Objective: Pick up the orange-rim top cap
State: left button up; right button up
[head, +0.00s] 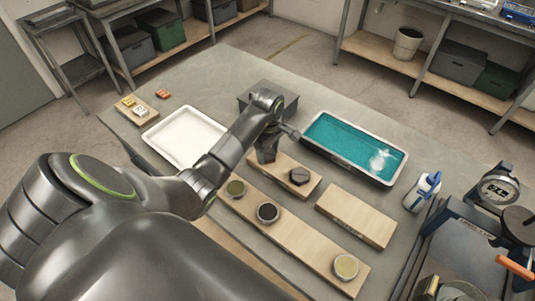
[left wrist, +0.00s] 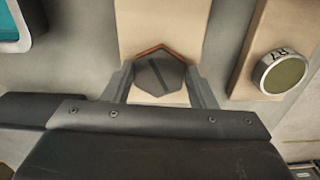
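The orange-rim top cap (left wrist: 160,75) is a dark hexagonal cap with a slot across its top, sitting at the end of a pale wooden block (left wrist: 160,20). Its orange rim shows along the far edge. My left gripper (left wrist: 162,85) is open, its two fingers on either side of the cap with small gaps visible. In the head view my left gripper (head: 266,154) points down over the block's left end and hides the cap there. My right gripper is not in view.
A long board (head: 300,238) holds round cups, one olive-topped (head: 236,188). A teal-lined tray (head: 355,145), a white tray (head: 170,139) and a grey box (head: 252,97) stand around the block. A bare wooden block (head: 355,217) and a bottle (head: 422,191) are to the right.

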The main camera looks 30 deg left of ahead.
pick_arm(q)
jog(key=shift+a, duration=0.15)
jog(key=c, duration=0.5)
jog(key=shift+c, duration=0.9)
jog(key=shift+r, duration=0.1)
